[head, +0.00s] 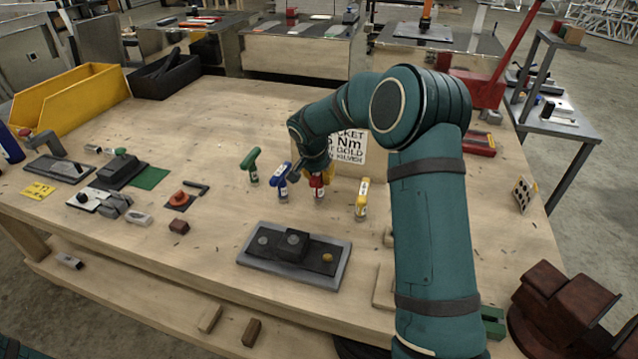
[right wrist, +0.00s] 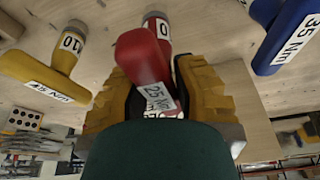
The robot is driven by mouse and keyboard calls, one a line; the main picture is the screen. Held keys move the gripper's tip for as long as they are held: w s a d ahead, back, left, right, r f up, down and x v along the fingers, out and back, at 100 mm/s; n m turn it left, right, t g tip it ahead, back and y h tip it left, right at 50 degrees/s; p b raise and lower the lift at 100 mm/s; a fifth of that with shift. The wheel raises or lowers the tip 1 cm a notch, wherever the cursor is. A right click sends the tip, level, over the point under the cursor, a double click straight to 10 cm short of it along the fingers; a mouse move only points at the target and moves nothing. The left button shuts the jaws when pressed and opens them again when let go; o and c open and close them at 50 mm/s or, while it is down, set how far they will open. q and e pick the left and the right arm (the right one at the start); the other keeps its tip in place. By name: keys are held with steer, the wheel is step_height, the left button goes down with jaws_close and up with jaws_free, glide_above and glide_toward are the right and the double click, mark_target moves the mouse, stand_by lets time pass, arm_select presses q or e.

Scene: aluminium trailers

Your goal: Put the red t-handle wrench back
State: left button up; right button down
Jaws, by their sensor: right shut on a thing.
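The red t-handle wrench (head: 319,184) is upright at the middle of the wooden table, partly hidden by my right arm. In the right wrist view the red wrench (right wrist: 146,58) sits between the two yellow-brown fingers of my right gripper (right wrist: 150,95), with a "25 Nm" label on its handle. My right gripper (head: 297,172) is shut on it. I cannot tell whether its lower end touches the table. A blue t-handle (head: 281,180) stands close to its left and a yellow one (head: 362,199) to its right. My left gripper is not in view.
A green t-handle (head: 251,165) stands further left. A grey tray with black blocks (head: 258,260) lies in front. A yellow bin (head: 75,93) is at the far left. The table's back middle is clear.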

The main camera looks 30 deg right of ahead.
step_height(320, 180, down, 3)
steer(key=shift+w+r, duration=0.1)
steer(key=shift+r, duration=0.1)
steer(key=c, duration=0.9)
jaws_free()
steer(key=shift+f, duration=0.1)
steer(key=shift+o, duration=0.2)
steer(key=shift+r, duration=0.5)
steer(key=v, duration=1.1)
steer(key=shift+a+r+p, duration=0.1)
steer(key=shift+r+p, duration=0.05)
steer(key=shift+p, duration=0.25)
